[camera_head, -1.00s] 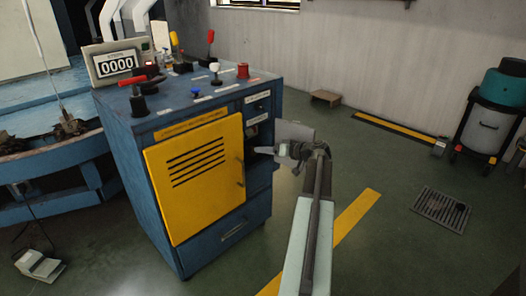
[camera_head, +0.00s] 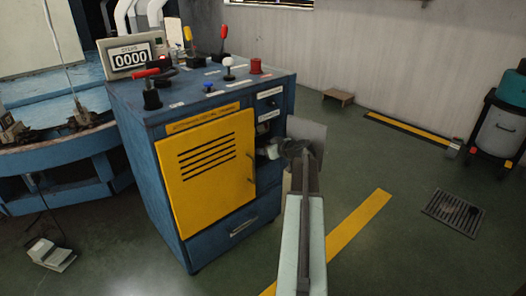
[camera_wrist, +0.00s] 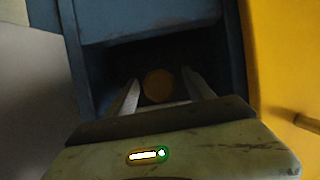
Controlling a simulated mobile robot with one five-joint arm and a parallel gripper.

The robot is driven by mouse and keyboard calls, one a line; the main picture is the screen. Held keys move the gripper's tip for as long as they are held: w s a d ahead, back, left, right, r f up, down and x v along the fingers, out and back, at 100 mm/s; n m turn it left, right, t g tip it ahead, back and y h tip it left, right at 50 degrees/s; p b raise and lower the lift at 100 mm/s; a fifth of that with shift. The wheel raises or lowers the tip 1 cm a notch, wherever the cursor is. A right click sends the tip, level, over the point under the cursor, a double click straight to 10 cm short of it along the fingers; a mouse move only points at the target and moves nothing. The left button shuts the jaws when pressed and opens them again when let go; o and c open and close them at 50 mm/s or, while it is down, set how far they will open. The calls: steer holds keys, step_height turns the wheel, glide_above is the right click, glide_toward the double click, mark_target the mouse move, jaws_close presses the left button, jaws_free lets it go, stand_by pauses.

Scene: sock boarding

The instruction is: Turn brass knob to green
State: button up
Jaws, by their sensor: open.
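The brass knob (camera_wrist: 159,85) is a dull round disc inside a dark recess, seen in the wrist view. The open fingers of my gripper (camera_wrist: 160,77) point into the recess, one on each side of the knob in the picture. I cannot tell whether they touch it. In the head view my gripper (camera_head: 268,151) reaches to the opening at the right of the cabinet's front; the knob is hidden there. No green mark beside the knob can be made out in the dark recess.
The blue cabinet (camera_head: 228,241) has a yellow door (camera_head: 208,172) left of the opening, with a handle. Floor to the right is mostly clear.

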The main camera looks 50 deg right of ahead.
jaws_close()
steer(key=shift+w+m+y, duration=0.1)
steer(key=shift+m+y, duration=0.7)
steer(key=shift+m, duration=0.2)
steer(key=shift+m+t+y+b, duration=0.3)
steer(key=shift+m+y+b, duration=0.15)
steer(key=shift+m, duration=0.35)
steer(key=shift+y, duration=0.25)
jaws_free()
